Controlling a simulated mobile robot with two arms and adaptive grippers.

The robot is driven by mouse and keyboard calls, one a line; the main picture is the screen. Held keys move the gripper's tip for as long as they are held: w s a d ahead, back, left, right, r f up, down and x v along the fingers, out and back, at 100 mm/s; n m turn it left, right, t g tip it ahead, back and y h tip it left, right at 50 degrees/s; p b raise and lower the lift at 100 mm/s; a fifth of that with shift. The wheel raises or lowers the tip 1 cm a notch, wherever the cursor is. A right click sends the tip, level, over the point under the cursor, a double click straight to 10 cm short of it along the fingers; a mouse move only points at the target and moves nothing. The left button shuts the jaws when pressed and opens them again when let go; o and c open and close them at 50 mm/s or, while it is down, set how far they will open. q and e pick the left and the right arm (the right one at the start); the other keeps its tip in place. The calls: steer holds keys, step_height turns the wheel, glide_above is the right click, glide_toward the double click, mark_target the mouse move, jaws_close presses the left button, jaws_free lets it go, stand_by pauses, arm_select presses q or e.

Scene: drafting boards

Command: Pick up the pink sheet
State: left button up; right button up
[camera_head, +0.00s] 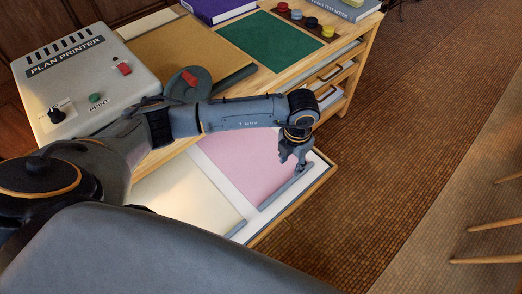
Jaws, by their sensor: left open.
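The pink sheet (240,158) lies flat in the open drawer (306,188) of the wooden cabinet, on a white surface. My left arm crosses over its far side and hides part of it. A grey bar (285,188) lies along its right edge. My left gripper (298,166) points down over the right part of the drawer, close to the bar and the sheet's right edge. It is open; I cannot tell whether it touches anything. My right gripper is not in view.
A cream sheet (185,205) lies left of the pink one. Open floor (400,130) lies to the right.

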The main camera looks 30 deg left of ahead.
arm_select(q)
glide_above(288, 184)
steer(key=f, duration=0.5)
steer(key=shift+s+a+f, duration=0.1)
steer(key=shift+s+a, duration=0.05)
steer(key=shift+s, duration=0.05)
step_height(288, 184, down, 3)
steer(key=shift+w+r, duration=0.1)
step_height(288, 184, down, 4)
steer(key=shift+w+r+p, duration=0.1)
steer(key=shift+r+p, duration=0.1)
steer(key=shift+p, duration=0.15)
steer(key=shift+f, duration=0.2)
jaws_close()
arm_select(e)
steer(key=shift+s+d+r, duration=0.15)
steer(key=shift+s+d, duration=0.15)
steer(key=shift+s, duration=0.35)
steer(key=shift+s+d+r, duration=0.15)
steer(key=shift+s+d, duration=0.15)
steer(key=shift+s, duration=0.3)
